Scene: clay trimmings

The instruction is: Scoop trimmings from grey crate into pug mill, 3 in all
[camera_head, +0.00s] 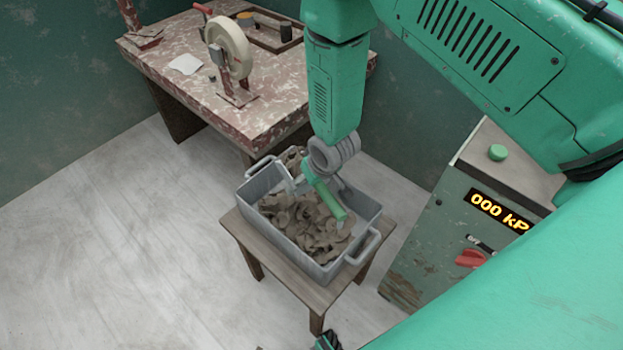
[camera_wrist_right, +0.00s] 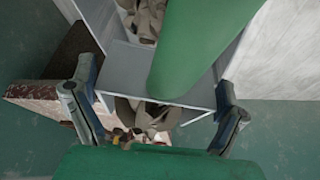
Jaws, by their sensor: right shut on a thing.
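The grey crate (camera_head: 310,262) stands on a small wooden table and holds many brown-grey clay trimmings (camera_head: 305,225). My right gripper (camera_head: 325,180) is shut on the green-handled scoop (camera_head: 330,200) over the crate. The scoop's green handle also fills the upper middle of the right wrist view (camera_wrist_right: 200,45). A clump of trimmings (camera_head: 292,157) shows by the scoop's pale metal end at the crate's far left corner; I cannot tell whether it lies in the scoop. A worn green cabinet (camera_head: 450,240) with a "000 kP" display stands at right, perhaps the pug mill; no opening shows.
A red-and-white mottled workbench (camera_head: 185,95) behind bears a pale wheel-like device (camera_head: 230,50) and a framed tray (camera_head: 265,40). The cabinet has a green button (camera_head: 497,152) and a red knob (camera_head: 470,258). The pale floor at left is clear.

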